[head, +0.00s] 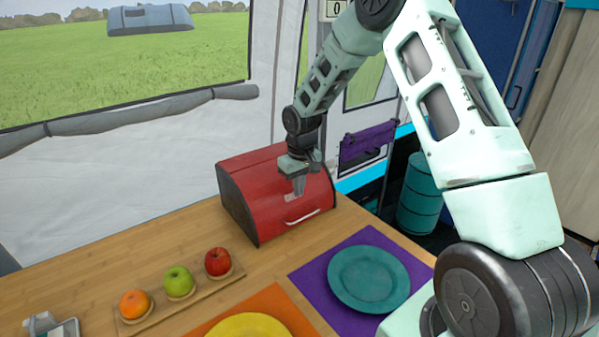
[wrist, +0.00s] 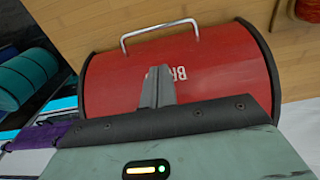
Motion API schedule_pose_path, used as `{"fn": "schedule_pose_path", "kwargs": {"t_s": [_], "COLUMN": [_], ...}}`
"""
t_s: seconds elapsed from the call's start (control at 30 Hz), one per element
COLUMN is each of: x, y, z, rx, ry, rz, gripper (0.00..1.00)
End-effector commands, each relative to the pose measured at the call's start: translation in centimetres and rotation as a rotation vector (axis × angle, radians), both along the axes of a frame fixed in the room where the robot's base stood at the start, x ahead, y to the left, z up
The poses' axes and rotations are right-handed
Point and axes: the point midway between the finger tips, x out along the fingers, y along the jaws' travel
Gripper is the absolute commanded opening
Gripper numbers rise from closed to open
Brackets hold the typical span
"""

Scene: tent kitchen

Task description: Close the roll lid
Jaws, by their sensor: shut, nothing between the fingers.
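The red bread box (head: 260,180) with black side panels stands at the back of the wooden table. Its curved roll lid (wrist: 215,75) is down over the front, with the silver handle (head: 302,217) low near the table. The handle also shows at the top of the wrist view (wrist: 158,33). My gripper (head: 297,192) is shut and empty, its fingers pointing down just in front of or over the lid, above the handle. In the wrist view the gripper fingers (wrist: 157,88) partly cover the white lettering. I cannot tell whether they touch the lid.
A teal plate (head: 368,277) lies on a purple mat (head: 314,283) in front of the box. A wooden tray (head: 200,295) holds an orange, a green apple and a red apple. A yellow plate (head: 248,326) is at the front edge. Bare table lies between tray and box.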

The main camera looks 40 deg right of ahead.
Motion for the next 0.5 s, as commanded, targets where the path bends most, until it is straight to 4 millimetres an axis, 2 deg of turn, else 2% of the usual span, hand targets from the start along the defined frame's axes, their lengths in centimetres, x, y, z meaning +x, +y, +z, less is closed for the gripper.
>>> {"fn": "schedule_pose_path", "kwargs": {"t_s": [0.07,0.2,0.5], "x": [0.0,-1.4,-2.5], "y": [0.1,0.0,-0.1], "z": [-1.6,-3.1,-4.6], "rx": [0.002,0.000,-0.001], "ry": [0.003,0.002,-0.002], "rz": [0.000,-0.001,0.000], "gripper": [0.00,0.00,0.00]}}
